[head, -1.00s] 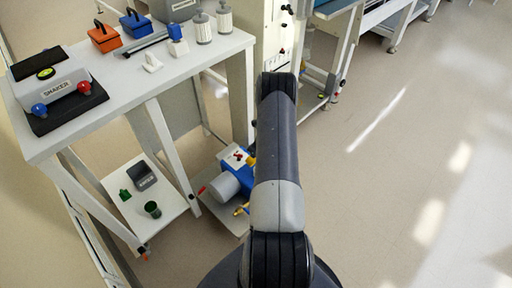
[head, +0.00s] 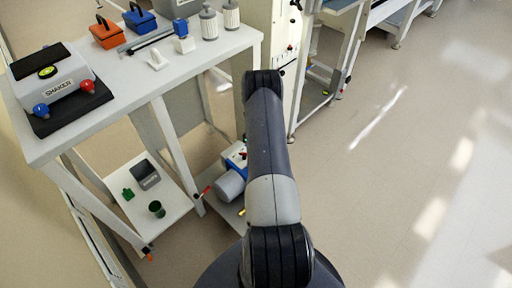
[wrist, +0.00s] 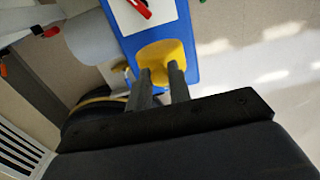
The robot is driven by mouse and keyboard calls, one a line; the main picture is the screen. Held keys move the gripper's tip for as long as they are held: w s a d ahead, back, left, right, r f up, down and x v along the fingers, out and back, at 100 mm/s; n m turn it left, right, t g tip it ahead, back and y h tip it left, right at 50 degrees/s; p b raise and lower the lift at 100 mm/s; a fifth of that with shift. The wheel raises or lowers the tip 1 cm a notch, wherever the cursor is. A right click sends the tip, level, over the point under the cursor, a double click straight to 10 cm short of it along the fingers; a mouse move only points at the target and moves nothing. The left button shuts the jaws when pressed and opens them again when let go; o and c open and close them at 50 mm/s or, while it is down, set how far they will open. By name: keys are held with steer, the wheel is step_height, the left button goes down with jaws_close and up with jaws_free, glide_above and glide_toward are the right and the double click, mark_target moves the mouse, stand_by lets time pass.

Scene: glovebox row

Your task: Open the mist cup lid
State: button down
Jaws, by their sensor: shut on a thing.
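In the wrist view a yellow part (wrist: 165,52), which looks like the mist cup lid, sits on the blue body of a machine (wrist: 190,50). My gripper (wrist: 163,72) is shut on the yellow part, with its two dark fingers at the near edge. The fingertips partly cover it, and I cannot tell how far it is open. In the head view the machine (head: 231,184) stands on a low shelf under the table, partly hidden by my arm. My gripper is hidden there.
The white table (head: 110,90) holds a shaker (head: 57,82), an orange box (head: 106,33) and a blue box (head: 139,19). Its legs stand close to the machine. A lower shelf (head: 165,190) holds small items. The floor to the right is clear.

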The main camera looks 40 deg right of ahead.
stand_by(0.5)
steer(key=c, duration=1.3)
jaws_free()
step_height(320, 180, up, 11)
steer(key=shift+f, duration=0.15)
steer(key=shift+w, duration=0.1)
steer(key=shift+c, duration=0.7)
